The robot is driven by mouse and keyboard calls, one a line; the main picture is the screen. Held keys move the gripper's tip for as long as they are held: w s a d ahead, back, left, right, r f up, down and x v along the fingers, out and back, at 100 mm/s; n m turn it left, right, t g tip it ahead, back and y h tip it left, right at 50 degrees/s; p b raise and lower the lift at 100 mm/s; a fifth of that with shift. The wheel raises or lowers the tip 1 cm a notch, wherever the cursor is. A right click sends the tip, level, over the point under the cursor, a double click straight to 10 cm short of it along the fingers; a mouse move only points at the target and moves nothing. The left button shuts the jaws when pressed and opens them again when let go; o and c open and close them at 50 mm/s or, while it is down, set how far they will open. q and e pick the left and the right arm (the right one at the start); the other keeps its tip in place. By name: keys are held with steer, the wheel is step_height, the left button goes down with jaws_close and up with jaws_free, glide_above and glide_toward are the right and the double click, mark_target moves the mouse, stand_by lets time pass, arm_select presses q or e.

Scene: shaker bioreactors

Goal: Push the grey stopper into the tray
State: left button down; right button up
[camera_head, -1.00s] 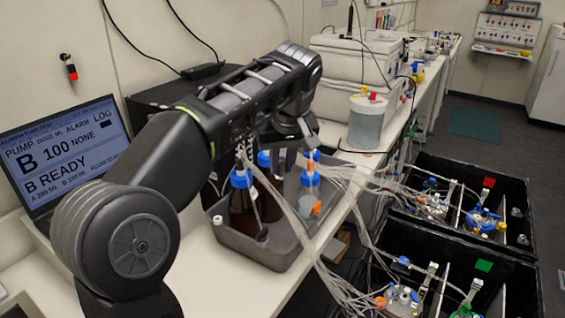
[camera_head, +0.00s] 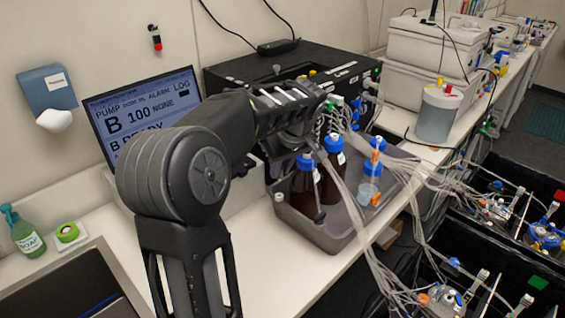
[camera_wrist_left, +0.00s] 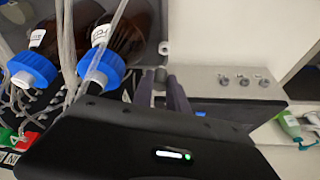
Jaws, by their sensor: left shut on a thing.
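A small pale grey stopper (camera_head: 279,197) sits at the near left corner of the grey tray (camera_head: 333,239); I cannot tell whether it rests on the rim or beside it. It also shows in the left wrist view (camera_wrist_left: 163,47), just beyond my fingertips. The tray holds brown bottles with blue caps (camera_head: 333,143) and a clear bottle (camera_head: 369,185). My left gripper (camera_wrist_left: 161,74) points down towards the tray's left side, apart from the stopper. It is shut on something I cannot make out. In the head view its fingers are mostly hidden by my arm. My right gripper is out of view.
The black pump box (camera_head: 235,80) and laptop (camera_head: 150,105) stand behind my arm. Loose tubing (camera_head: 375,235) runs from the tray to black bins (camera_head: 495,225) on the right. The white bench (camera_head: 285,275) in front of the tray is clear.

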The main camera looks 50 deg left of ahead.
mark_target(280, 178)
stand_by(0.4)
arm_select(q)
steer(key=shift+f+b, duration=1.5)
steer(key=shift+f, duration=0.7)
steer(key=shift+r, duration=0.1)
steer(key=shift+f+b, duration=1.05)
steer(key=shift+b, duration=0.15)
stand_by(0.7)
steer(key=c, duration=1.2)
jaws_free()
steer(key=shift+c, duration=0.2)
